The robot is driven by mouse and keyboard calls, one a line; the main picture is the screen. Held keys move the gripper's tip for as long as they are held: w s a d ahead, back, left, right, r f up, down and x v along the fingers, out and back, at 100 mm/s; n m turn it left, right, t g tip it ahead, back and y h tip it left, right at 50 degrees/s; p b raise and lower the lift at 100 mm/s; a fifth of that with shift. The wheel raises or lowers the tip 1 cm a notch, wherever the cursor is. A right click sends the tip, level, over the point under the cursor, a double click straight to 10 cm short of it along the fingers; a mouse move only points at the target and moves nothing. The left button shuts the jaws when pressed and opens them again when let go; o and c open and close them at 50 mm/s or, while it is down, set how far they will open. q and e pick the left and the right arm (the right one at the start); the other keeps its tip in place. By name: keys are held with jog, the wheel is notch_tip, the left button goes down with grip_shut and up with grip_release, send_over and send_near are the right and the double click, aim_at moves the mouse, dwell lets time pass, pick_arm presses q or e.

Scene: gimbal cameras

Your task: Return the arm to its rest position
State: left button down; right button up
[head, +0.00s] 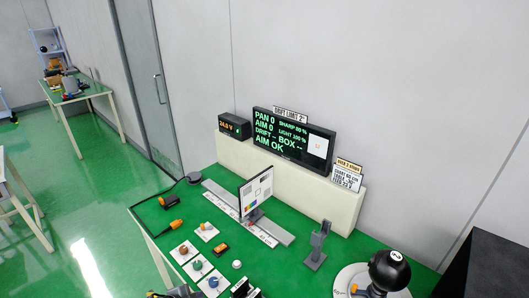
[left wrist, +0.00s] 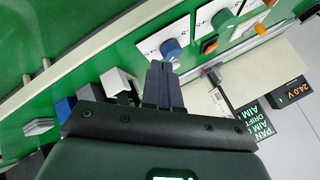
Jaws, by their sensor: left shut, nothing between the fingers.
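My left gripper (head: 241,289) shows only as a small dark shape at the bottom edge of the head view, cut off by the frame. In the left wrist view its two dark fingers (left wrist: 161,86) are together, with nothing between them. They point towards a white card with a blue knob (left wrist: 171,48). I cannot tell how high they are above the green bench. The right gripper is in neither view.
Small grey and blue blocks (left wrist: 90,92) lie beside the fingers. The green bench (head: 290,268) also holds knob cards, a white target board (head: 257,190) on a rail, a grey stand (head: 318,245) and a black ball (head: 390,269). A monitor (head: 291,138) stands behind.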

pick_arm(q)
jog(key=s+a+r+n+g+y, duration=0.1)
jog(key=s+a+r+n+y, duration=0.15)
jog(key=s, duration=0.85)
jog(key=s+a+r+n+g+y, duration=0.2)
jog(key=s+a+n, duration=0.2)
jog(key=s, duration=0.8)
jog(key=s+a+r+n+g+y, duration=0.1)
jog(key=s+a+r+n+y, duration=0.15)
jog(key=s, duration=0.85)
jog(key=d+f+n+h, duration=0.1)
jog(key=d+n+h, duration=0.25)
jog(key=d, duration=0.55)
notch_tip(320, 180, up, 28)
jog(key=p, duration=2.7)
jog(key=shift+f+p, duration=0.25)
jog(key=shift+p, duration=0.1)
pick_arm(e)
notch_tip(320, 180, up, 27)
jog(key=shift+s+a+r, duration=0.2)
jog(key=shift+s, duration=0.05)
pick_arm(q)
jog(key=shift+a+n, duration=0.1)
jog(key=shift+n, duration=0.15)
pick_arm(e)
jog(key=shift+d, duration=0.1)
